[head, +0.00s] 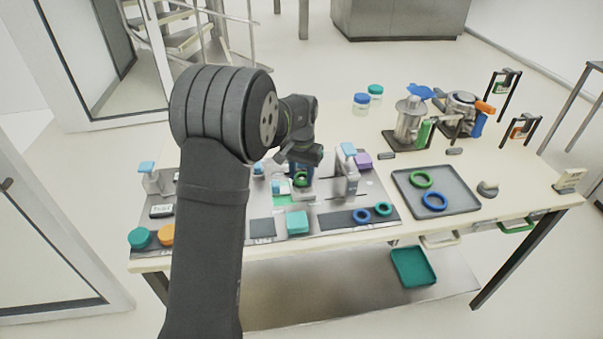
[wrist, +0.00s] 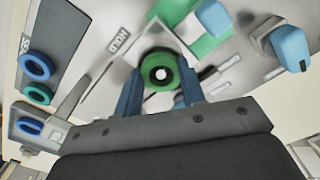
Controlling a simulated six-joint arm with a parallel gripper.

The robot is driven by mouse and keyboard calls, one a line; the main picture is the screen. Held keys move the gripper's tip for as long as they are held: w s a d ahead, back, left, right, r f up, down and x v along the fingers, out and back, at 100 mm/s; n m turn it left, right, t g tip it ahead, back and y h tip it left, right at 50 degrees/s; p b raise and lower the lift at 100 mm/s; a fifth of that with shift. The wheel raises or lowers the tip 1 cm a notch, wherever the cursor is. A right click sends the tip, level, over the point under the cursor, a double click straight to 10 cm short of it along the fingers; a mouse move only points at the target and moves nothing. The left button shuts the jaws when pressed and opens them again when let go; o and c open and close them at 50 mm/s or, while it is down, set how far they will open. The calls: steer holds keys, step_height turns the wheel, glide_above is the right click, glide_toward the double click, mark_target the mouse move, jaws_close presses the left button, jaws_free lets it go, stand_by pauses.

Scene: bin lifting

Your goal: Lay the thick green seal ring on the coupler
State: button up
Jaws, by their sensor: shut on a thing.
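My gripper (wrist: 160,84) is shut on a thick green seal ring (wrist: 159,61), with one blue finger on each side of it. The ring's hole faces the wrist camera, and a pale round spot shows through it. In the head view my gripper (head: 301,177) points down over the middle of the grey work mat, and the green ring (head: 301,181) shows small between the fingers. I cannot tell for certain which part is the coupler, or whether the ring touches anything below it.
A grey tray (head: 462,205) at right holds another green ring (head: 422,179) and a blue ring (head: 435,201). Blue and teal rings (head: 382,209) lie at the mat's front right. A blue-topped clamp (head: 347,175) stands close right of my gripper. A teal block (head: 297,222) lies in front.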

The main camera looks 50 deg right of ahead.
steer(key=shift+f, duration=0.1)
stand_by(0.3)
steer(key=o, duration=1.5)
steer(key=shift+r, duration=4)
step_height(320, 180, down, 8)
steer(key=shift+r, duration=0.25)
